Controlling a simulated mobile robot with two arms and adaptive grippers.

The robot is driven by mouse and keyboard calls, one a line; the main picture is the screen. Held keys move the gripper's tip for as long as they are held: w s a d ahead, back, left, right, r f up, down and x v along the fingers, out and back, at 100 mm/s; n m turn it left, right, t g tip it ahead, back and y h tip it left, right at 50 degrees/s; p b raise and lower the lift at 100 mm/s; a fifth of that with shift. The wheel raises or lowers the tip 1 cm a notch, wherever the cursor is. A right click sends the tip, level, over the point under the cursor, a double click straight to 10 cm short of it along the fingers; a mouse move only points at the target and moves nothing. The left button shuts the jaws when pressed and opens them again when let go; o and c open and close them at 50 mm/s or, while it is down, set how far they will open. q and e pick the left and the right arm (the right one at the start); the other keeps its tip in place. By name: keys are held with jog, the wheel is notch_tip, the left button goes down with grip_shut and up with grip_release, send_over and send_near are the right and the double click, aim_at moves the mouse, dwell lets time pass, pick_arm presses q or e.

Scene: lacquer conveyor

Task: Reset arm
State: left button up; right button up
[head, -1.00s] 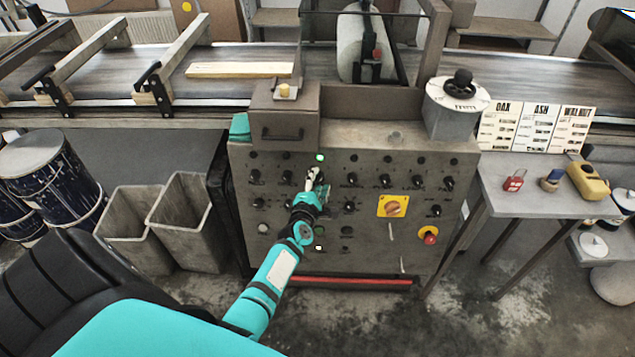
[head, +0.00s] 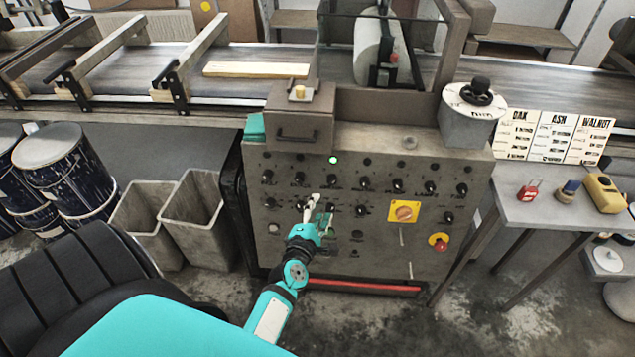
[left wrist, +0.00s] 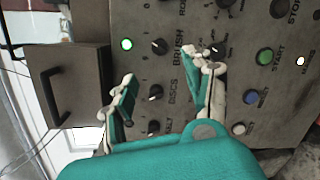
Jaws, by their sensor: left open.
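My left arm (head: 270,316) reaches in from the lower left of the head view. Its gripper (head: 320,212) is in front of the lower middle of the grey control panel (head: 380,240). In the left wrist view the gripper (left wrist: 165,95) has its two fingers spread apart, with nothing between them but the panel and its knobs behind. I cannot tell whether a fingertip touches the panel. A BRUSH knob (left wrist: 158,46), a DISCS knob (left wrist: 155,92) and a green START button (left wrist: 264,56) show there. A green lamp (head: 334,160) is lit. My right gripper is not in view.
A yellow-backed rotary switch (head: 404,212) and a red stop knob (head: 440,243) sit on the panel's right. Two grey bins (head: 190,215) stand to its left. A side table (head: 530,200) stands right. The conveyor (head: 260,85) carries a pale board (head: 256,69).

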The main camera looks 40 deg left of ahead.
pick_arm(q)
jog(key=shift+s+d, duration=0.15)
jog(key=shift+s, duration=0.2)
dwell(0.3)
jog(key=s+d+f+m+g+h, duration=0.2)
jog(key=s+d+f+m, duration=0.3)
jog(key=f, duration=0.4)
jog(key=s+d+f+m+g+h, duration=0.2)
jog(key=s+d+f+m+g, duration=0.25)
jog(key=f, duration=0.55)
jog(key=s+d+f+m+g+h, duration=0.15)
jog(key=s+d+f+m, duration=0.25)
jog(key=s+f+m, duration=0.4)
jog(key=s+a+f+m+g, duration=0.1)
jog(key=s+f+m, duration=0.3)
jog(key=s, duration=0.4)
jog(key=s+a+f+m+g, duration=0.1)
jog(key=s+f+m+g, duration=0.2)
jog(key=s, duration=0.4)
jog(key=s+a+f+m+g, duration=0.1)
jog(key=s+f+m, duration=0.3)
jog(key=s, duration=0.4)
jog(key=shift+s+f+m+g, duration=0.35)
jog(key=shift+f+g, duration=0.25)
jog(key=shift+f, duration=0.3)
jog(key=shift+c, duration=0.4)
